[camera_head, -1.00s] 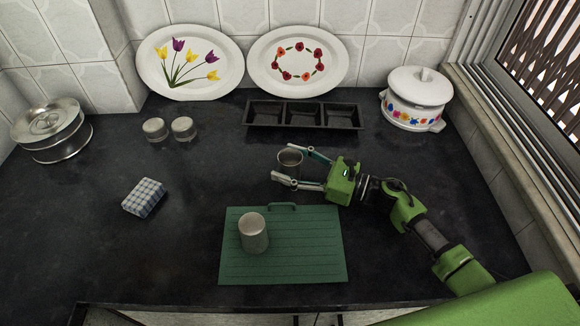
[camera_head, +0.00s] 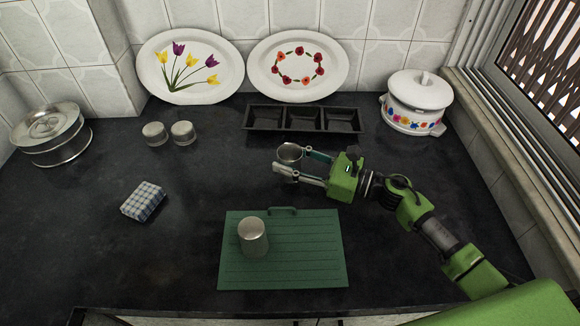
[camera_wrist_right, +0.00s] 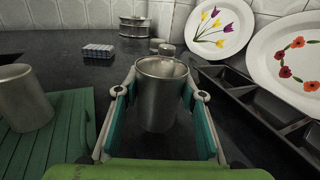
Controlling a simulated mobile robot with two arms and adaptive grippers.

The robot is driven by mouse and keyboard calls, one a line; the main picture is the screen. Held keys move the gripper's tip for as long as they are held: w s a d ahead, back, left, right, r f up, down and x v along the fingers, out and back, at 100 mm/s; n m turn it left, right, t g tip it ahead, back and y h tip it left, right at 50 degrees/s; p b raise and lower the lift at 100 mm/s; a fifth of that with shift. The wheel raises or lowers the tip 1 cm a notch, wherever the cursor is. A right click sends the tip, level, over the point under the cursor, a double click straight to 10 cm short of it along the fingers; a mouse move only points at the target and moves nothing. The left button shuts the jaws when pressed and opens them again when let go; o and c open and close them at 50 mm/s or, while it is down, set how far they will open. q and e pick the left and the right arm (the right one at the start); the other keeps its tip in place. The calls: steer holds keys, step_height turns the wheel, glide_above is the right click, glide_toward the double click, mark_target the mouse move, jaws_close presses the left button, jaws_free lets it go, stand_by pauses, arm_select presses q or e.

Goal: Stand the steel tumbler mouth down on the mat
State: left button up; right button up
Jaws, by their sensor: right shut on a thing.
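A steel tumbler (camera_head: 289,155) is between the fingers of my right gripper (camera_head: 294,164), mouth up. It also shows in the right wrist view (camera_wrist_right: 158,98), upright, with both fingers against its sides. My right gripper is shut on it, behind the mat. The green mat (camera_head: 310,255) lies on the counter near the front edge. Another steel tumbler (camera_head: 253,238) stands mouth down on the left part of the mat; it shows at the left in the right wrist view (camera_wrist_right: 22,98). My left gripper is not in view.
A black three-part tray (camera_head: 303,118) lies behind the gripper, with two plates (camera_head: 190,90) leaning on the wall. A white lidded pot (camera_head: 416,98) stands at right back. A checked cloth block (camera_head: 143,201) and two small jars (camera_head: 168,133) are left. The mat's right part is clear.

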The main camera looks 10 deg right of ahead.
steer(key=s+a+r, duration=0.1)
steer(key=s+r, duration=0.9)
steer(key=s, duration=0.4)
steer(key=shift+a, duration=0.15)
steer(key=s+d+f+m+t+h, duration=0.6)
steer(key=m+h, duration=0.4)
steer(key=h, duration=0.4)
steer(key=d+t, duration=0.1)
steer(key=d, duration=0.1)
steer(key=shift+d+m+t+h, duration=0.3)
steer(key=shift+d+m+h, duration=0.05)
steer(key=shift+m+h, duration=0.05)
steer(key=shift+w, duration=0.1)
